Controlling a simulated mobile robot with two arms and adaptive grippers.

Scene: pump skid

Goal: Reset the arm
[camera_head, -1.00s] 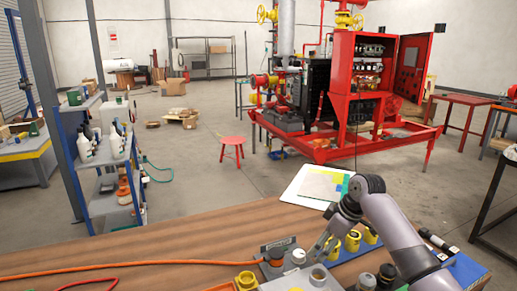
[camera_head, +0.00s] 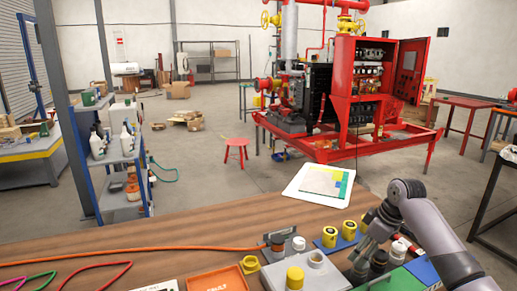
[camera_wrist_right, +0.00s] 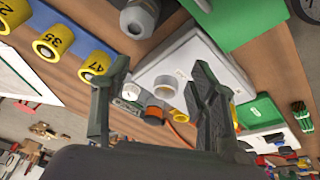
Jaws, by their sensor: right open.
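My right arm comes in from the right in the head view. Its gripper (camera_head: 360,262) hangs over the right part of the wooden bench (camera_head: 190,222), near several dark-capped cylinders. In the right wrist view the gripper (camera_wrist_right: 158,80) has its two dark fingers spread apart, with nothing held between them. Beyond the fingers, in that view, lies a light grey block (camera_wrist_right: 188,68) with round fittings. My left gripper is not in view.
Yellow numbered cylinders (camera_head: 329,237) stand in a row on a blue strip. An orange tray (camera_head: 220,279), a yellow cylinder (camera_head: 294,278) and an orange cable (camera_head: 130,252) are on the bench. A white board (camera_head: 317,184) lies behind. The red pump skid (camera_head: 345,150) stands beyond.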

